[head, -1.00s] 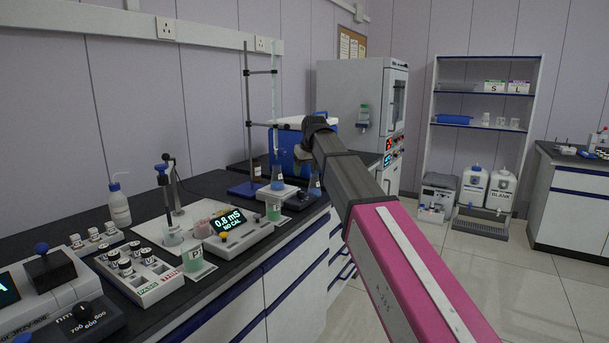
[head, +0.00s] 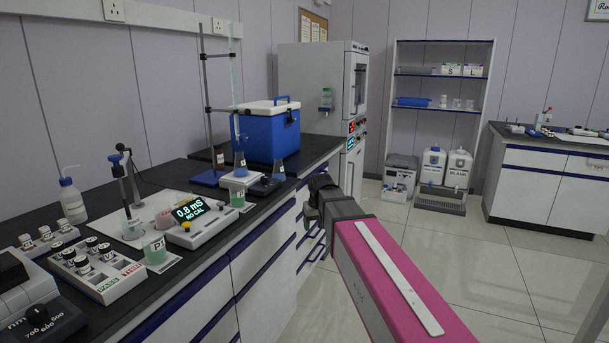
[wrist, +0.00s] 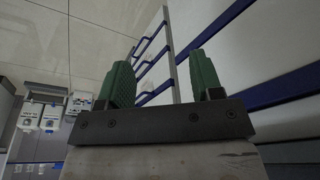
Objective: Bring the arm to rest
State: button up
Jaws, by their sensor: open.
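My arm, with a pink link, reaches forward from the lower right of the head view. Its dark end is beside the bench's drawer fronts, below the level of the bench top. The fingers of my gripper are hidden in the head view. In the wrist view my gripper (wrist: 160,85) shows two green fingers spread apart, with nothing between them. Behind them are the white drawer fronts with blue handles (wrist: 150,62) and the pale floor.
The black bench (head: 215,215) on the left carries a conductivity meter (head: 205,222), a vial rack (head: 98,272), flasks and a blue cool box (head: 272,138). A shelf unit (head: 440,104) and a second bench (head: 540,188) stand at the back. The floor (head: 470,262) on the right is clear.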

jog(key=s+d+f+m+g, duration=0.2)
jog(key=s+d+f+m, duration=0.1)
jog(key=s+d+f, duration=1.2)
jog(key=s+f, duration=0.3)
jog(key=f, duration=0.1)
jog(key=shift+s+h, duration=0.25)
jog(key=shift+h, duration=0.15)
